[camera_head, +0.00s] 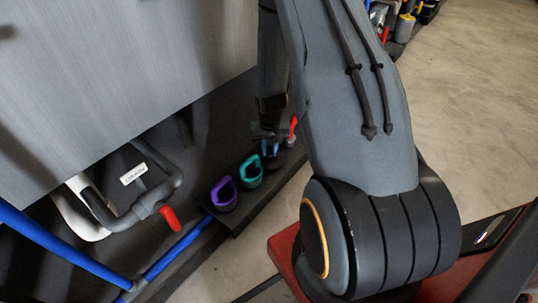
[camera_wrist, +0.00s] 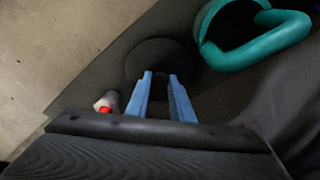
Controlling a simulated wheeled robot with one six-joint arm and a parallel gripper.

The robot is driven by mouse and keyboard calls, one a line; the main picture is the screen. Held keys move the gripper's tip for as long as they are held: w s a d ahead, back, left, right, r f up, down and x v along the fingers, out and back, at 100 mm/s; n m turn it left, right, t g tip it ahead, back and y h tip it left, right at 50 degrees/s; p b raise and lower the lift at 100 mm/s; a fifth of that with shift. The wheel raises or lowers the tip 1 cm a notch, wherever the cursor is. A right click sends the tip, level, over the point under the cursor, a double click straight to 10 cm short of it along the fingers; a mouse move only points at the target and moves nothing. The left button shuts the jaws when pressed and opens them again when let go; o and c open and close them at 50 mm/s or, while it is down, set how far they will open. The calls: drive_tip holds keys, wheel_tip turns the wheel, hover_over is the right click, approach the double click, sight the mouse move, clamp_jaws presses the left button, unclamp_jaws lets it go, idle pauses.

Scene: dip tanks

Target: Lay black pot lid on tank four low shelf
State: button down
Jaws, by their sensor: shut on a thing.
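The black pot lid (camera_wrist: 160,52) is a dark round disc under my gripper (camera_wrist: 160,78) in the wrist view. The blue fingers are shut on it, but its grip point is hard to make out. In the head view my gripper (camera_head: 269,148) is low over the dark low shelf (camera_head: 262,205), beyond the teal mug. The lid is down at the shelf surface or very close to it; I cannot tell whether it touches. Part of the lid is hidden by the fingers and by my arm.
A teal mug (camera_head: 251,173) stands beside the lid, with a purple mug (camera_head: 224,195) nearer. A red-tipped item (camera_head: 293,127) is close to my gripper. A grey pipe with a red handle (camera_head: 168,217) and blue pipes (camera_head: 60,247) lie left. Open floor (camera_head: 480,100) is right.

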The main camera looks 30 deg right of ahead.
drive_tip(key=shift+f, duration=0.45)
drive_tip(key=shift+f, duration=0.1)
drive_tip(key=c, duration=1.6)
unclamp_jaws()
drive_tip(key=shift+o, duration=0.2)
